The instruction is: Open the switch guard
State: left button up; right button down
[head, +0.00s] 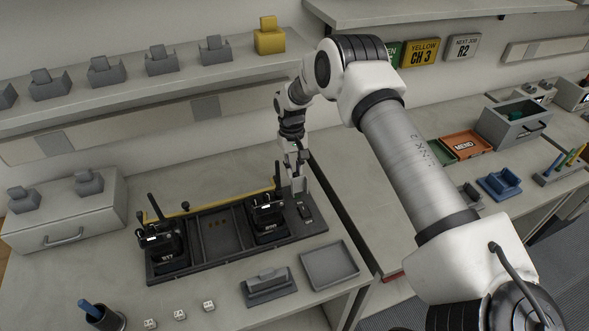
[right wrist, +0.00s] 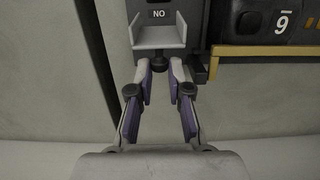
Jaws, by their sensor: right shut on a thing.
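The switch guard (right wrist: 160,38) is a light grey, U-shaped cover below a "NO" label in the right wrist view. A small dark rounded part sits at its lower edge. My right gripper (right wrist: 161,72) has its two purple-padded fingertips on either side of the guard's lower end and is shut on it. In the head view my right gripper (head: 295,164) points down at the right end of the dark radio rack (head: 222,274). My left gripper is not in view.
Two black radios (head: 163,252) stand in the rack, one close to the left of my right gripper. A yellow bar (head: 225,203) runs along the rack's back edge. An empty grey tray (head: 330,264) and several white dice lie in front.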

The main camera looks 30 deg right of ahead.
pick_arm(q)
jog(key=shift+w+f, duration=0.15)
pick_arm(e)
jog(key=shift+w+f, duration=0.1)
jog(key=shift+f, duration=0.05)
jog(key=c, duration=1.2)
grip_release()
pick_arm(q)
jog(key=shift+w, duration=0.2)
pick_arm(e)
jog(key=shift+o, duration=0.4)
jog(key=shift+w+f, duration=0.15)
jog(key=shift+w, duration=0.1)
